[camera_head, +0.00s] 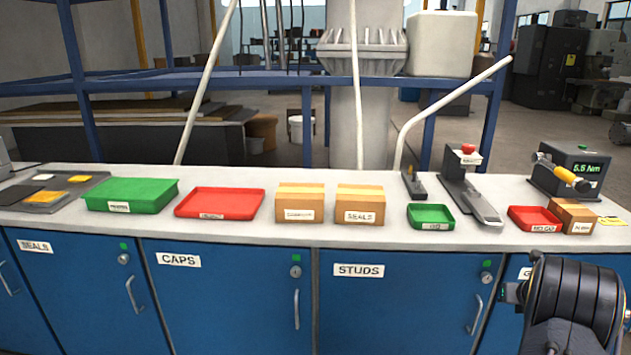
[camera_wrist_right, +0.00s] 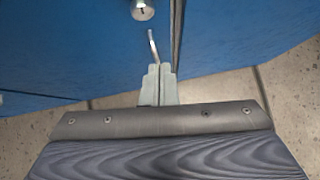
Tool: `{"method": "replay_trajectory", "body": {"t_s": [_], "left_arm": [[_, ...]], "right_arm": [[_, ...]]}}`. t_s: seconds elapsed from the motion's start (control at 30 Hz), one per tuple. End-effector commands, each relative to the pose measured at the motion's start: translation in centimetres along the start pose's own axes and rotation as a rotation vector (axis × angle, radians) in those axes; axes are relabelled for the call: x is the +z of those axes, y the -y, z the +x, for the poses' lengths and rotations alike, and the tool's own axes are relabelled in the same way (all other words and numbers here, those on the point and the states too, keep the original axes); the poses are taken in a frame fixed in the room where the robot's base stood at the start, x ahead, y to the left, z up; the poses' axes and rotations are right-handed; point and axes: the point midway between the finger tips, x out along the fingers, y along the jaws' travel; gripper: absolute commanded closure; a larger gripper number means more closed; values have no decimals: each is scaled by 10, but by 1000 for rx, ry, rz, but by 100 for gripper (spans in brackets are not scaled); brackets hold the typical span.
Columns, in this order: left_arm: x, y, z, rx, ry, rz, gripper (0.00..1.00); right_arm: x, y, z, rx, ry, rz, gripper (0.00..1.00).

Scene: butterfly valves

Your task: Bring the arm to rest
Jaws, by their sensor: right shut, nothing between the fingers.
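My right arm (camera_head: 572,305) shows at the lower right of the head view, in front of the blue cabinets and below the worktop. Its fingertips cannot be made out there. In the right wrist view my right gripper (camera_wrist_right: 158,84) has its two grey fingers together, with nothing between them. Past the fingertips are a blue cabinet front (camera_wrist_right: 70,40), a metal door handle (camera_wrist_right: 153,46) and a round lock (camera_wrist_right: 143,9). The handle appears close to the fingertips; whether they touch cannot be told. My left gripper is not in view.
The worktop (camera_head: 330,235) holds a large green tray (camera_head: 130,196), a red tray (camera_head: 218,203), cardboard boxes (camera_head: 300,201), a small green tray (camera_head: 430,216), a small red tray (camera_head: 534,219) and a torque tester (camera_head: 573,172). Bare floor (camera_wrist_right: 292,95) shows beside the cabinet.

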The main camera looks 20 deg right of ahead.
Motion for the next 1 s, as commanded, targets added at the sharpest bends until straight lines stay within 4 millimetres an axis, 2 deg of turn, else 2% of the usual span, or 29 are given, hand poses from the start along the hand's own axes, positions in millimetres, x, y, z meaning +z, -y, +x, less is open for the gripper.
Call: {"method": "replay_trajectory", "body": {"t_s": [0.07, 0.13, 0.17, 0.23, 0.3, 0.37, 0.4, 0.47, 0.5, 0.63, 0.8, 0.9, 1.0], "left_arm": [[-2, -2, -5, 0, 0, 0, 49], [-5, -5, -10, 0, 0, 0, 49], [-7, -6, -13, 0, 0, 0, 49], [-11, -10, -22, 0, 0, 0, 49], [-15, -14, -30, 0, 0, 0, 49], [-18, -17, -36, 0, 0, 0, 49], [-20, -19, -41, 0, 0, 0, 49], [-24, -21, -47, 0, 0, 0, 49], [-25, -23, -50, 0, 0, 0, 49], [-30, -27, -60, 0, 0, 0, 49], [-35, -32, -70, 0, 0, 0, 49], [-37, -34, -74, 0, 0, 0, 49], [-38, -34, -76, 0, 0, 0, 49]], "right_arm": [[20, -7, -17, -1, 58, 106, 100], [44, -16, -44, -2, 141, 296, 100], [56, -22, -60, 2, 182, 408, 100], [80, -37, -104, 21, 272, 745, 100], [86, -56, -150, 53, 312, 1118, 100], [79, -75, -186, 78, 299, 1430, 100], [69, -90, -209, 89, 265, 1630, 100], [47, -116, -240, 90, 180, 1908, 100], [29, -134, -258, 77, 111, 2063, 100], [-31, -190, -313, -24, -155, 2453, 100], [-109, -252, -377, -267, -503, 2742, 100], [-145, -275, -405, -414, -650, 2817, 100], [-168, -288, -422, -524, -742, 2852, 100]]}}
